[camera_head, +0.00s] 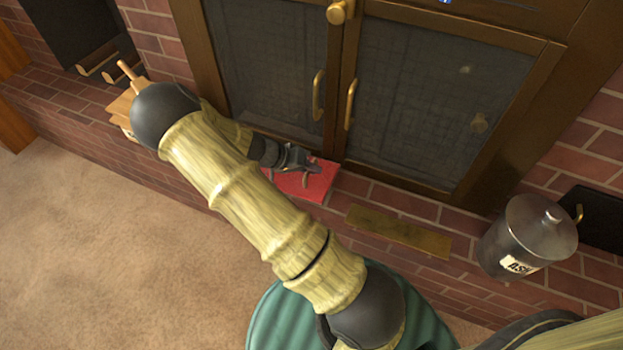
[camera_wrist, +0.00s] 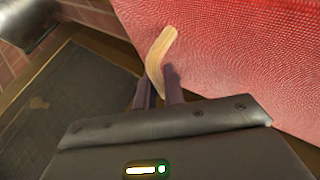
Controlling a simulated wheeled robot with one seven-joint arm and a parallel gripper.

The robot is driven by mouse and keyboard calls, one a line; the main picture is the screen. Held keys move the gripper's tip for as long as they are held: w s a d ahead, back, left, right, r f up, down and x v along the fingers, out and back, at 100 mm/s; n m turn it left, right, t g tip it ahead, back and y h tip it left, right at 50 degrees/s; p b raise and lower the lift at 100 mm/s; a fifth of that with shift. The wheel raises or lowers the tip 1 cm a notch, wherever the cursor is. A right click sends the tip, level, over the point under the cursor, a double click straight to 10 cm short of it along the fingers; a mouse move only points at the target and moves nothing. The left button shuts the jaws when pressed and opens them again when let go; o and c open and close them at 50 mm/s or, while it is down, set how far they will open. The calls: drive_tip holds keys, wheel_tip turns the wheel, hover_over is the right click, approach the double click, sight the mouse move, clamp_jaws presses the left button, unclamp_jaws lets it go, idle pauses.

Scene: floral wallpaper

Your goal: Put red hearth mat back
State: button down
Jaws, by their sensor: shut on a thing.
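The red hearth mat (camera_head: 316,187) is at the brick ledge, just in front of the fireplace doors, partly hidden by my arm and gripper. I cannot tell whether it rests flat or is slightly raised. My gripper (camera_head: 305,168) is over the mat's back part. In the wrist view the mat (camera_wrist: 235,50) fills the upper right. A pale tan strip (camera_wrist: 160,50), seemingly a tab or handle of the mat, runs down between the fingertips of my gripper (camera_wrist: 158,88), which is shut on it.
Glass fireplace doors (camera_head: 270,65) with brass handles stand close behind the mat. A flat brass plate (camera_head: 398,232) lies on the bricks to its right, and a metal ash can (camera_head: 527,235) stands farther right. A wooden box (camera_head: 124,105) is left.

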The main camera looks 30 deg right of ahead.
sight(310, 178)
wheel_tip(310, 178, down, 5)
drive_tip(key=b, duration=0.3)
drive_tip(key=shift+w+d+f, duration=0.1)
drive_tip(key=shift+d, duration=0.05)
drive_tip(key=c, duration=1.5)
unclamp_jaws()
drive_tip(key=shift+w, duration=0.1)
